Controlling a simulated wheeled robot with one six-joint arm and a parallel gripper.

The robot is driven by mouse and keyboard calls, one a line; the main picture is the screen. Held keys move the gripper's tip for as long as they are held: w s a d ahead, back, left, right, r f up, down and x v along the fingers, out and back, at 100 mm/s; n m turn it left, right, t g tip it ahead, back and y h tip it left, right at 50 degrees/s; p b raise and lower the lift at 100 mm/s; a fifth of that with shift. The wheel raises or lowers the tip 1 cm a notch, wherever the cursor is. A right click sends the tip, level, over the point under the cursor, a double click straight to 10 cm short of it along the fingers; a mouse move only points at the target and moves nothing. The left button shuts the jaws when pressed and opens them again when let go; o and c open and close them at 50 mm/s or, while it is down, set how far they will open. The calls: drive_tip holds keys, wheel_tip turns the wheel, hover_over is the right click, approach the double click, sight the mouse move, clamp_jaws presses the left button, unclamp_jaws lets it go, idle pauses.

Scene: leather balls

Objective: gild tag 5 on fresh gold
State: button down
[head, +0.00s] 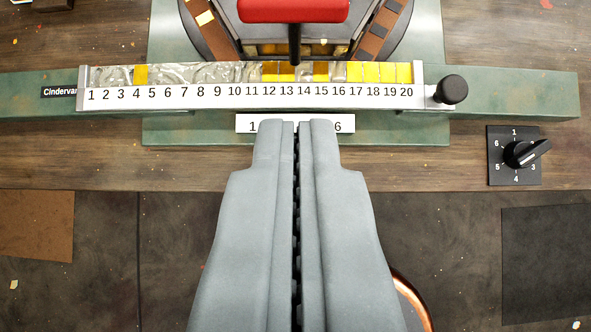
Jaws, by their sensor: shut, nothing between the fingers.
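My gripper (297,125) is shut and empty, in front of the press. Gold shows above 4, 12, 13, 15 and 17 to 20; the other places look silvery and crinkled. A black knob (452,89) sits at the scale's right end. A dial (520,154) has its pointer up and right, where 2 is covered. I cannot make out tag 5.
A red handle (293,10) with a dark stem stands above the strip. Brown pieces flank the press at left (212,32) and right (375,35). A brown mat (36,225) lies left and a black mat (546,262) right. A copper rim (413,300) shows beside my gripper.

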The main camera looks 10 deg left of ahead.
drive_tip(key=shift+v, duration=1.1)
drive_tip(key=shift+d, duration=0.1)
drive_tip(key=s+d+f+t, duration=0.2)
drive_tip(key=s+d+t, duration=0.7)
drive_tip(key=s+d, duration=0.4)
drive_tip(key=shift+d+f, duration=0.35)
drive_tip(key=shift+d, duration=0.8)
